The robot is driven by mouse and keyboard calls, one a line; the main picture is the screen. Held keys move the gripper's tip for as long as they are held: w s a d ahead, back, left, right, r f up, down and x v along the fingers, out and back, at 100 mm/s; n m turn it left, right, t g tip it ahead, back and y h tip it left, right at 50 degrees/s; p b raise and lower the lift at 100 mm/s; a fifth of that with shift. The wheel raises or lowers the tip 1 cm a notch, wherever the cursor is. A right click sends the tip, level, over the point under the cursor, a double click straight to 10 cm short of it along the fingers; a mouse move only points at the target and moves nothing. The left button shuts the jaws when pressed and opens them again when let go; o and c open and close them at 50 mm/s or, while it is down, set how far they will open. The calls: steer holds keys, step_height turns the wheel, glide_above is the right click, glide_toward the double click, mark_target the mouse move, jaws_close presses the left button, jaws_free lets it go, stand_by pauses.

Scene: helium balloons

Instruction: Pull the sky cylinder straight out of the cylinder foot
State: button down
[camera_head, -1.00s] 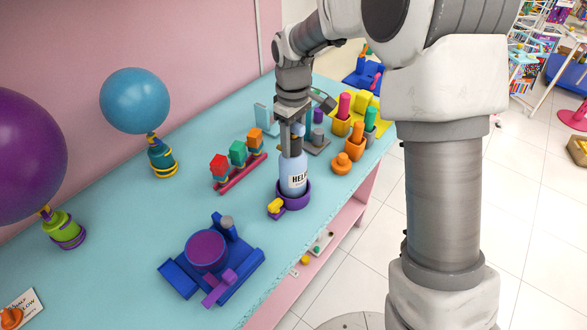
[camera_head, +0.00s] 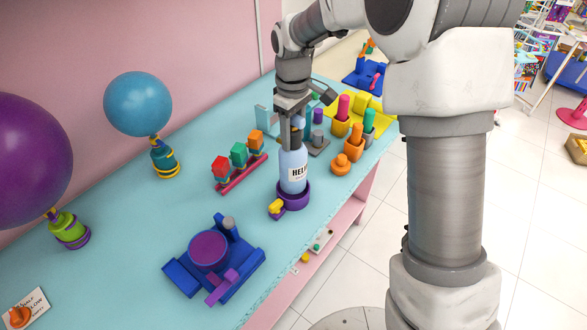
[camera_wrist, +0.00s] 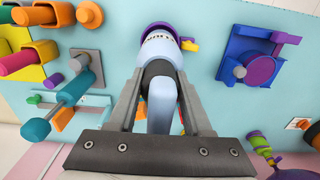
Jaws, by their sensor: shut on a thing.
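The sky cylinder (camera_head: 292,166) is a light blue bottle with a white "HELI" label. It stands upright in the purple ring-shaped cylinder foot (camera_head: 293,199) near the table's front edge. Its lower end is hidden by the foot's rim, so I cannot tell how deep it sits. My gripper (camera_head: 291,142) is above, pointing down, shut on the cylinder's upper part. In the wrist view, the two fingers lie on either side of the cylinder (camera_wrist: 161,48), with the purple foot (camera_wrist: 157,28) beyond it.
A yellow-and-purple piece (camera_head: 276,207) lies against the foot's front left. A blue stand with a purple disc (camera_head: 208,250) is nearer the camera. A row of coloured blocks (camera_head: 239,157) is left, orange cups (camera_head: 354,145) right. Balloons (camera_head: 138,104) float at the left.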

steer(key=shift+r+p, duration=1.85)
steer(key=shift+r, duration=0.9)
